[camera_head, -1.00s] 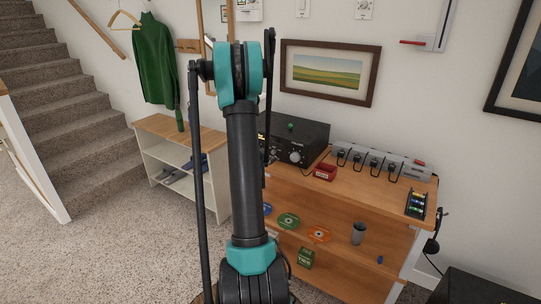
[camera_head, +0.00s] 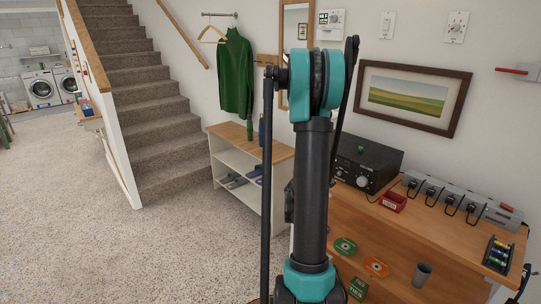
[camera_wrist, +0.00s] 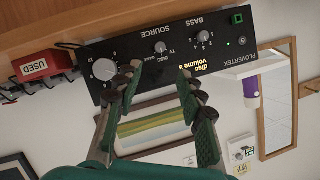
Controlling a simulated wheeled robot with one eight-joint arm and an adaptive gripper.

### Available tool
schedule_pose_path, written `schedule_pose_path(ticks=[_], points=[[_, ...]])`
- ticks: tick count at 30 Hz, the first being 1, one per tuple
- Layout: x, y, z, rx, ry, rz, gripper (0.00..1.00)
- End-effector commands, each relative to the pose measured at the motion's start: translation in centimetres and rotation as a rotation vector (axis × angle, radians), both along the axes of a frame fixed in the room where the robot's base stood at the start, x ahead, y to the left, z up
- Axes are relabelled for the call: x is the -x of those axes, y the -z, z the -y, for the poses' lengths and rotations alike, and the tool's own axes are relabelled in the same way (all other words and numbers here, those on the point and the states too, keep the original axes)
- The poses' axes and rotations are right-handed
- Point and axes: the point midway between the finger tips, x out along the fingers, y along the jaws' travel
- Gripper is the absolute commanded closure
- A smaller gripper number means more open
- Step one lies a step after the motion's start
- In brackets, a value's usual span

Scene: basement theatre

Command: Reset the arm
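My arm rises upright in the middle of the head view, and my gripper is not visible there. In the wrist view, which is upside down, my gripper (camera_wrist: 157,76) shows two dark green fingers spread apart with nothing between them. The fingers point toward the black amplifier (camera_wrist: 160,55), whose knobs and labels face the camera. Whether they touch it cannot be told. The amplifier (camera_head: 366,160) sits on the wooden desk in the head view, partly behind my arm.
The wooden desk (camera_head: 440,235) holds a red box (camera_head: 393,202), a power strip (camera_head: 462,202) and a battery tray (camera_head: 497,254). Discs and a grey cup (camera_head: 422,274) are on the lower shelf. A white shelf unit (camera_head: 238,165) stands left of my arm. Carpet (camera_head: 110,235) is open toward the stairs (camera_head: 150,95).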

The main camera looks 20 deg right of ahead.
Motion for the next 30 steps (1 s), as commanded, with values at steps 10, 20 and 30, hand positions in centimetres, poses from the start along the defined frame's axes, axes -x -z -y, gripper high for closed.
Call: schedule_pose_path(ticks=[10,20,30], points=[[1.8,-0.2,-4.5,-0.033,-0.084,-0.169,0.61],[8.0,1.7,-16.2,-0.104,-0.431,-0.583,0.61],[17.1,4.6,-28.9,-0.114,-0.977,-0.910,0.61]])
